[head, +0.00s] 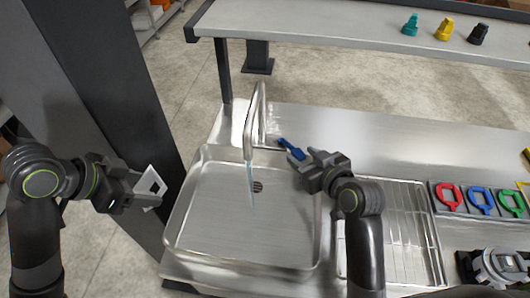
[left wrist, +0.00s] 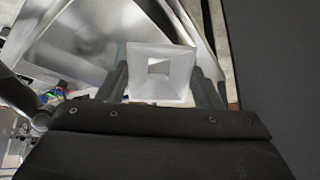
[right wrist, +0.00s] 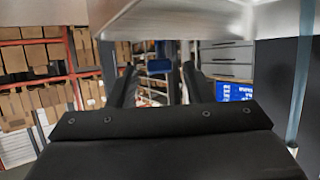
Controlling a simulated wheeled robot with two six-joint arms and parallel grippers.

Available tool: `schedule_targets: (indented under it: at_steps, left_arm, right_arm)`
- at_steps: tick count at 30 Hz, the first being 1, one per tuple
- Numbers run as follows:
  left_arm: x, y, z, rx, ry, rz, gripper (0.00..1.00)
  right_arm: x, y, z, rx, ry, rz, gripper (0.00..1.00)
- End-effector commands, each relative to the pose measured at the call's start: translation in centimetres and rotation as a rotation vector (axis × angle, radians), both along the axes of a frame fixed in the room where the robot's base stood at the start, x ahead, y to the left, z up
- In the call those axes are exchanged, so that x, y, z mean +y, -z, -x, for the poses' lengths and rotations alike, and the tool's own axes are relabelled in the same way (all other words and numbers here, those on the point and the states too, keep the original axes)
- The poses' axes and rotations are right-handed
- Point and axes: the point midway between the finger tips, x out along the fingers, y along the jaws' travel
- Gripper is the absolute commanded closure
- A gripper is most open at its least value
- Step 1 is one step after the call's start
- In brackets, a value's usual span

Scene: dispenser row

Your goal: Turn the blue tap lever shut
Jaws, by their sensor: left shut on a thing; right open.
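The blue tap lever (head: 291,148) sticks out to the right of the metal tap (head: 250,125) at the back of the sink (head: 205,225). A pale blue stream of water (head: 251,188) falls from the spout into the basin. My right gripper (head: 303,165) is open, just in front and to the right of the lever's end. In the right wrist view the blue lever (right wrist: 158,66) shows between the spread fingers; I cannot tell whether they touch it. My left gripper (head: 141,190) is shut on a white square funnel-like piece (left wrist: 182,88), left of the sink.
A wire drying rack (head: 385,225) lies right of the sink. Beyond it, a dark tray holds red, blue and green handled pieces (head: 480,200). A shelf (head: 350,32) with small coloured items runs behind. A dark post (head: 120,90) stands at left. The counter behind the rack is clear.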

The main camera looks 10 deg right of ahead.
Motion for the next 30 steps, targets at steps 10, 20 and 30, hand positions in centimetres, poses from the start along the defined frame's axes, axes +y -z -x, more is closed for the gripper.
schedule_targets:
  at_steps: [10, 20, 30]
  left_arm:
    - [0.0, 0.0, 0.0, 0.0, 0.0, 0.0, 0.68]
    - [-0.01, -0.01, 0.0, 0.0, 0.0, 0.0, 0.68]
    - [0.0, -0.11, 0.0, 0.0, 0.0, 0.0, 0.68]
  right_arm:
    - [0.04, 0.08, -0.1, 0.0, 0.0, 0.0, 0.62]
    - [0.02, 0.07, -0.09, 0.0, 0.0, 0.0, 1.0]
    - [-0.56, 0.11, 0.13, -0.001, 0.001, 0.003, 1.0]
